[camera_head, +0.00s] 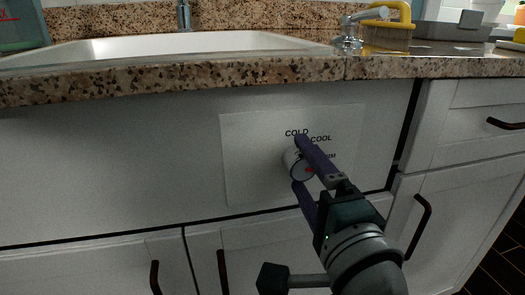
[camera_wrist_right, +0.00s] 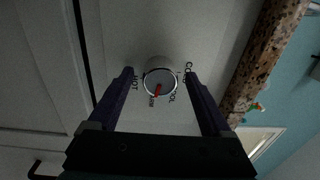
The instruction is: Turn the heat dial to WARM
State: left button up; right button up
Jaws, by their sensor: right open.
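The heat dial (camera_head: 291,161) is a round white knob on a pale label plate (camera_head: 250,150) on the cabinet front below the sink. The plate reads COLD and COOL, with another word partly hidden by a finger. My right gripper (camera_head: 299,163) is open, its two dark purple fingers on either side of the dial. In the right wrist view, the dial (camera_wrist_right: 160,77) sits between the open fingertips (camera_wrist_right: 159,74), with small gaps seeming to show. Its red mark points toward a small, hard-to-read label between HOT and COOL. My left gripper is out of view.
The speckled granite countertop edge (camera_head: 180,82) overhangs above the plate. A white sink (camera_head: 200,46) and faucet (camera_head: 347,32) are above. Cabinet doors with dark handles (camera_head: 418,226) lie below and to the right.

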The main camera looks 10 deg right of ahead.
jog(key=s+p, duration=0.1)
jog(key=s, duration=0.8)
jog(key=shift+s+f, duration=0.15)
jog(key=shift+s, duration=0.2)
jog(key=shift+d, duration=0.1)
jog(key=s+a+r+n+g+y+p, duration=0.2)
jog(key=a+r+n+g+y+p, duration=0.1)
jog(key=r+n+p, duration=0.45)
jog(key=s+a+r+n+g+y+p, duration=0.1)
jog(key=a+r+n+g+y+p, duration=0.15)
jog(key=r+n+p, duration=0.5)
jog(key=s+d+r+n+g+h+p, duration=0.25)
jog(key=s+d+r+g+p, duration=0.4)
jog(key=p, duration=0.45)
jog(key=s+d+r+n+g+h+p, duration=0.25)
jog(key=s+d+r+h+p, duration=0.2)
jog(key=s+r+p, duration=0.4)
notch_tip(320, 180, up, 36)
jog(key=w+y+p, duration=0.1)
jog(key=w+p, duration=0.1)
jog(key=p, duration=3.5)
jog(key=shift+a+m, duration=0.15)
jog(key=shift+m, duration=0.15)
